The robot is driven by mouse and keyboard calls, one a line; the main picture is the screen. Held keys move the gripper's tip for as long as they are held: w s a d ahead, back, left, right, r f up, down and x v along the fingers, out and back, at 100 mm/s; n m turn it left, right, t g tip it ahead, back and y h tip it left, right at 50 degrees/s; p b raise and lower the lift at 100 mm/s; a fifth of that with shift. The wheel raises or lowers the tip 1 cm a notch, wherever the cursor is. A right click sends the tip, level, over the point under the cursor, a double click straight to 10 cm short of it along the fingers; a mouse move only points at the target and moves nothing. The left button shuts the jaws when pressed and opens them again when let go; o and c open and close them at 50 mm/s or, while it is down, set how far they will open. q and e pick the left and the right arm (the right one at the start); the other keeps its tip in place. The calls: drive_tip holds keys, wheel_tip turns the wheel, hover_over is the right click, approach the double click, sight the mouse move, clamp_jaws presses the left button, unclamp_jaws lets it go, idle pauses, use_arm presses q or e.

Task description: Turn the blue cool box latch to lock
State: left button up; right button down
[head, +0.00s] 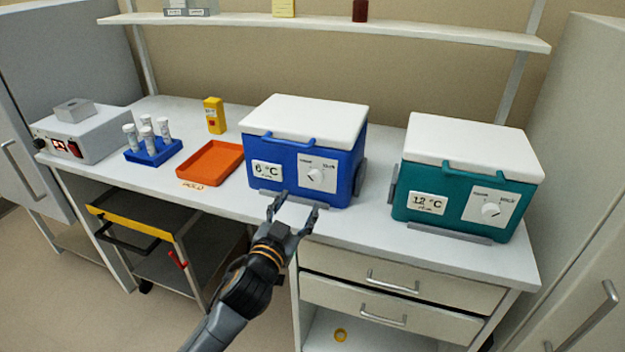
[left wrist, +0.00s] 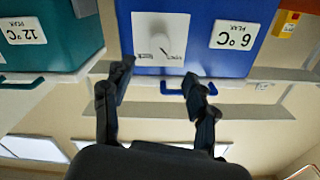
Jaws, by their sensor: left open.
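The blue cool box (head: 340,190) stands on the bench with its white lid down and a "6 °C" label on its front. Its latch is a round white knob (head: 316,176) on a white plate at the front right. The knob also shows upside down in the left wrist view (left wrist: 163,48), with a dark pointer line slanting on it. My left gripper (head: 293,201) is open and empty, just in front of and below the knob, apart from it. Its fingers (left wrist: 157,82) spread to either side below the plate in the left wrist view. My right gripper is not in view.
A teal cool box (head: 450,190) labelled "12 °C" stands to the right with a similar knob. An orange tray (head: 210,162), a blue tube rack (head: 155,153) and a yellow device (head: 214,115) are to the left. A shelf (head: 330,26) runs above.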

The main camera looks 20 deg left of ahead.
sight(313, 180)
use_arm(q)
drive_tip(key=w, duration=1)
drive_tip(key=shift+d+p, duration=0.25)
drive_tip(key=shift+p, duration=0.15)
drive_tip(key=shift+c, duration=0.2)
drive_tip(key=c, duration=1.1)
